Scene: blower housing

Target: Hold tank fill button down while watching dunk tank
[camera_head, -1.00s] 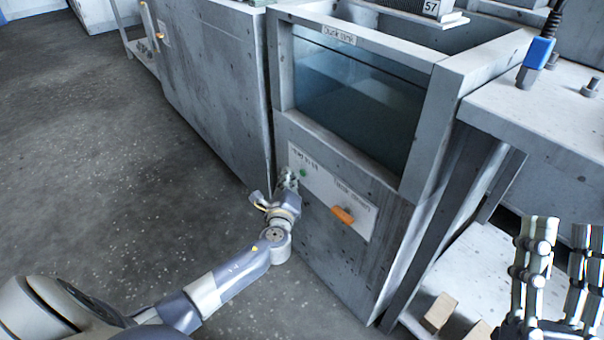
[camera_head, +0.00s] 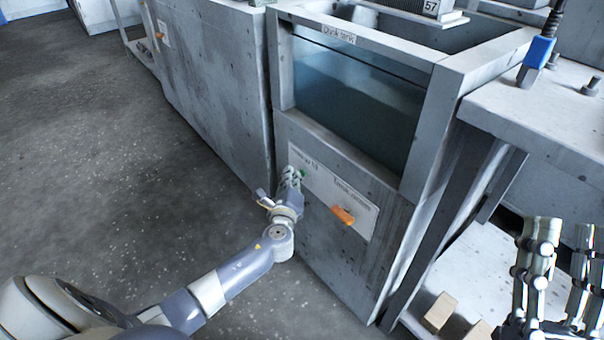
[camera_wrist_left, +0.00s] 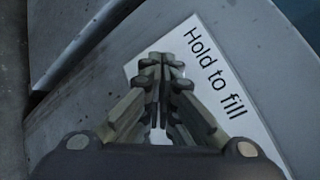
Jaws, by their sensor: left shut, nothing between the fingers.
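The dunk tank (camera_head: 355,105) has a glass front with water behind it and a "Dunk tank" label (camera_head: 338,33) on top. Below the glass is a white panel (camera_head: 325,183) with the green fill button (camera_head: 303,173), now mostly covered by my left gripper (camera_head: 292,174). In the left wrist view the shut, empty fingertips (camera_wrist_left: 161,66) are in front of the "Hold to fill" label (camera_wrist_left: 215,72). The button is hidden there, so I cannot tell if it is pressed. My right gripper (camera_head: 556,265) has its fingers apart, away from the tank.
An orange handle (camera_head: 343,215) sits on the panel's right part. A grey bench (camera_head: 540,110) with a blue-and-black tool (camera_head: 537,60) stands at the right. Small wooden blocks (camera_head: 440,312) lie on the lower shelf. The floor (camera_head: 100,170) at the left is clear.

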